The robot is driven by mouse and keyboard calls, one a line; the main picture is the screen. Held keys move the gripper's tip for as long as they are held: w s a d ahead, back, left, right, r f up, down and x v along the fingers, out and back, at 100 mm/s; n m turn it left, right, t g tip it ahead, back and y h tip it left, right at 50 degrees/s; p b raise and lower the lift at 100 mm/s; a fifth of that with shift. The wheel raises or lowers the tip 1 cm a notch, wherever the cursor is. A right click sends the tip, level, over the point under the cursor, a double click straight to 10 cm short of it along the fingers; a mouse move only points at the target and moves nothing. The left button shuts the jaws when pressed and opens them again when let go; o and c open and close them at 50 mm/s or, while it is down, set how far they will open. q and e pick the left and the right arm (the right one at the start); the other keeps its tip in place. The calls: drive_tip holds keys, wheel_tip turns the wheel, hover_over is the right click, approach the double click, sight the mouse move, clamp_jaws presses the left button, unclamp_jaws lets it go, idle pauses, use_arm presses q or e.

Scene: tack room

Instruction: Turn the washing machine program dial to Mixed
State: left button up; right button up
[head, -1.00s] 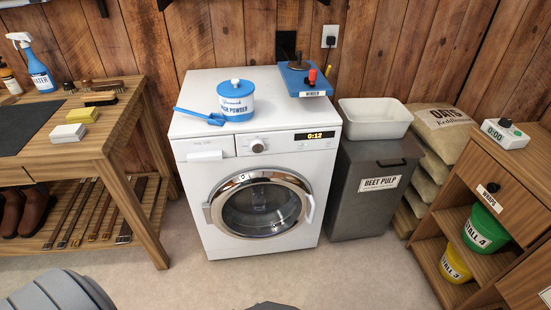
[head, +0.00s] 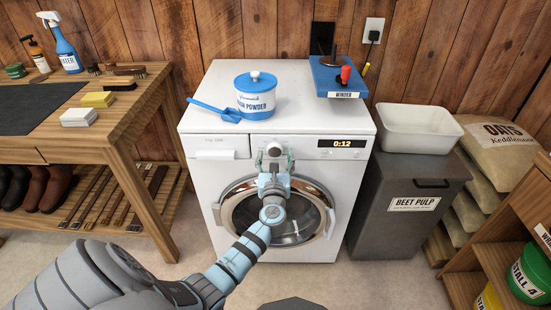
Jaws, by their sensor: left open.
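The white washing machine (head: 210,172) stands against the wood wall, with its round door shut. Its program dial (head: 274,150) is on the front panel, left of the lit display (head: 343,143) reading 0:12. My left gripper (head: 274,158) is open in front of the panel, its fingers around or just before the dial; I cannot tell if they touch it. The gripper hides part of the dial and the panel around it, and no program marks can be read. My right gripper is not in view.
A wooden bench (head: 125,115) stands at left. A grey beet pulp bin (head: 402,205) with a white tray (head: 418,128) stands at right.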

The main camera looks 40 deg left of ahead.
use_arm(q)
drive_tip(key=shift+w+a, duration=0.25)
drive_tip(key=shift+w, duration=0.05)
drive_tip(key=shift+a+r, duration=0.1)
drive_tip(key=shift+r, duration=0.05)
